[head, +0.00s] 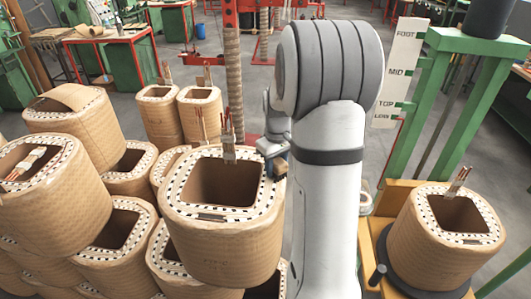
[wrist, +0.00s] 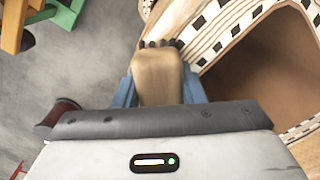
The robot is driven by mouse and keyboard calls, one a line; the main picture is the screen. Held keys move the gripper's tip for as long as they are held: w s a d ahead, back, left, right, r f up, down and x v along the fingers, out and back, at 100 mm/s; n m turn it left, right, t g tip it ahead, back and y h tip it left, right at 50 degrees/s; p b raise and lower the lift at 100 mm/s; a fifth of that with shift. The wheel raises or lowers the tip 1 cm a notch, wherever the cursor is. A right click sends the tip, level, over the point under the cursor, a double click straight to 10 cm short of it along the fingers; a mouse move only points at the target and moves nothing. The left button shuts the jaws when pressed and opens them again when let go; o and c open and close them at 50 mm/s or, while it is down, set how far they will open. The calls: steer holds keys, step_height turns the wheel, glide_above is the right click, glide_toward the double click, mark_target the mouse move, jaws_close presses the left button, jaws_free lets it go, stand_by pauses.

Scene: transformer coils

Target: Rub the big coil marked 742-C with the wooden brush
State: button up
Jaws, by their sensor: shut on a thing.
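A big tan paper-wrapped coil (head: 222,235) with a square hollow and a black-and-white patterned rim stands at the centre in the head view. Its front bears a faint mark too small to read, so I cannot confirm 742-C. In the wrist view a patterned coil rim (wrist: 228,33) fills the upper right. My gripper (head: 274,158) is at the right side of the central coil's rim, partly hidden by my arm. In the wrist view its blue fingers are shut on the wooden brush (wrist: 160,76), whose dark bristles point toward the rim. I cannot tell whether they touch it.
Several similar coils, such as one at the far left (head: 38,200), are stacked left and behind. Another coil (head: 440,240) sits on a yellow stand at right, beside a green frame (head: 415,125) with a FOOT, MID, TOP board (head: 403,62). Grey floor is free behind.

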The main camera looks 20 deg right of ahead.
steer(key=shift+w+a, duration=0.1)
steer(key=shift+a, duration=0.4)
steer(key=shift+w+a, duration=0.2)
steer(key=shift+w, duration=0.05)
steer(key=shift+w+a+r+p, duration=0.4)
steer(key=shift+w+a+r, duration=0.1)
steer(key=shift+a, duration=0.1)
steer(key=shift+s+d+r+p, duration=0.15)
steer(key=shift+r+p, duration=0.1)
steer(key=shift+r, duration=0.35)
steer(key=shift+s+r+p, duration=0.15)
steer(key=shift+r+p, duration=0.1)
steer(key=shift+r, duration=0.3)
steer(key=shift+r+p, duration=1.55)
steer(key=shift+r, duration=0.8)
steer(key=shift+d, duration=0.1)
steer(key=shift+f, duration=0.1)
